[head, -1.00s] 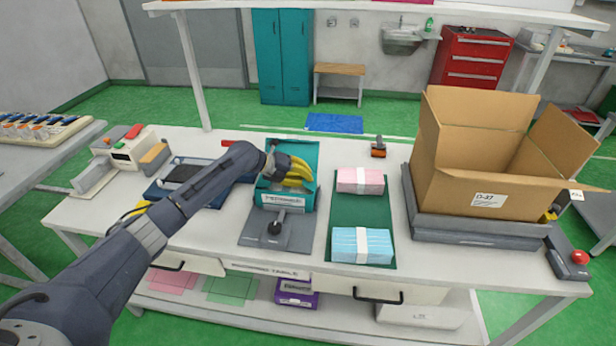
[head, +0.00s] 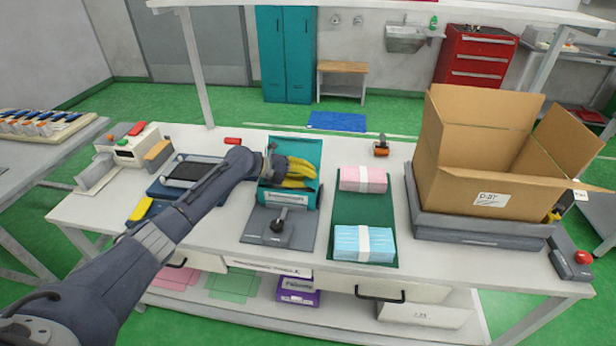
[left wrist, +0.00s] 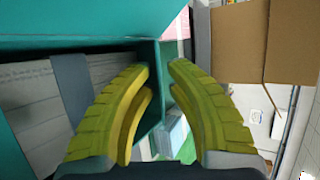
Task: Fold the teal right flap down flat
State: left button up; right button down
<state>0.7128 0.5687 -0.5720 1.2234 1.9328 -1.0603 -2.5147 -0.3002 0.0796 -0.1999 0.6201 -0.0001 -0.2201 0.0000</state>
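The teal box (head: 288,197) stands on a grey fixture with a black knob (head: 279,222), and its back flap (head: 295,147) stands up. My left gripper (head: 314,173), with yellow fingers, reaches over the box to its right side. In the left wrist view the two fingers (left wrist: 160,64) are apart, with a gap between their tips. An upright teal panel (left wrist: 150,95) at the box's right side shows behind and between them; whether they touch it, I cannot tell. A pale banded stack (left wrist: 30,100) lies inside the box. My right gripper is out of view.
A green mat (head: 350,214) to the right carries a pink bundle (head: 362,179) and a blue bundle (head: 363,243). An open cardboard carton (head: 460,185) stands farther right on a grey base. A small white machine (head: 132,148) is at the left.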

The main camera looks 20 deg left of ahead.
pick_arm(q)
jog(key=shift+o, duration=0.9)
jog(key=shift+v, duration=3.75)
